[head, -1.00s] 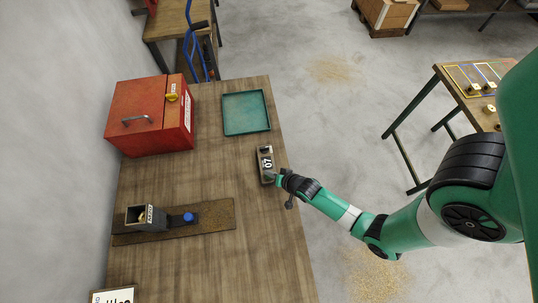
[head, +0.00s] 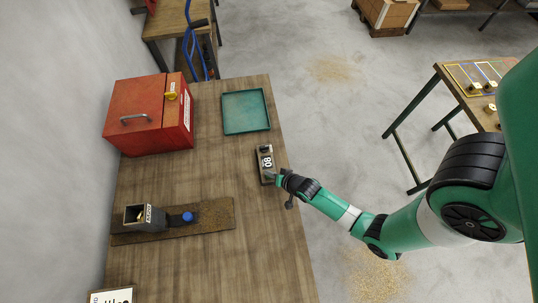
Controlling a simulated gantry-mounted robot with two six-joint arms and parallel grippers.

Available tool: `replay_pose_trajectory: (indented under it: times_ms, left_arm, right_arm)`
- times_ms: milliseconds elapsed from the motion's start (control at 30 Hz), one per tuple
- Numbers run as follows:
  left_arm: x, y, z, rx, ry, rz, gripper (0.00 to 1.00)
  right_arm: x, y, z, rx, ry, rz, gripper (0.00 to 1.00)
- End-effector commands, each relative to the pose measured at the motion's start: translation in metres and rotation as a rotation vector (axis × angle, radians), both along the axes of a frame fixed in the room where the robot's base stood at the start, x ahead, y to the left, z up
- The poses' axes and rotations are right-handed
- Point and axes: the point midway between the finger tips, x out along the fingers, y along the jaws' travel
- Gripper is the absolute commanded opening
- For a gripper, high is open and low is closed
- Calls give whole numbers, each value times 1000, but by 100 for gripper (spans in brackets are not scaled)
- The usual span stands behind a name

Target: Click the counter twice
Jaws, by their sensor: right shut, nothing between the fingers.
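The counter (head: 266,160) is a small device near the right edge of the wooden table, with a white display that reads 08. Its near end is partly hidden by my right gripper (head: 273,178). My right gripper is shut with nothing between its fingers, and its tip is at the counter's near end. I cannot tell whether it touches the counter. My left gripper is not in view.
A red box (head: 133,118) with a handle and yellow knob stands at the table's far left. A teal tray (head: 228,133) lies behind the counter. A dark holder with a blue button sits on a brown board (head: 215,216) at the front left. The table's middle is clear.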

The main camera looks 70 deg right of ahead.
Motion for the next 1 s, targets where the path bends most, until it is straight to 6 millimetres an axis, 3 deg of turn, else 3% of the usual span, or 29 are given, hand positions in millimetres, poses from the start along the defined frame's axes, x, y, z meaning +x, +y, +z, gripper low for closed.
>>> replay_pose_trajectory:
  times_ms: [433,800,1000]
  left_arm:
    - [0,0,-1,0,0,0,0]
    - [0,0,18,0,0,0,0]
    - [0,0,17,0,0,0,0]
  right_arm:
    - [0,0,-1,1,1,0,0]
    - [0,0,18,1,1,0,0]
    - [0,0,18,1,1,0,0]
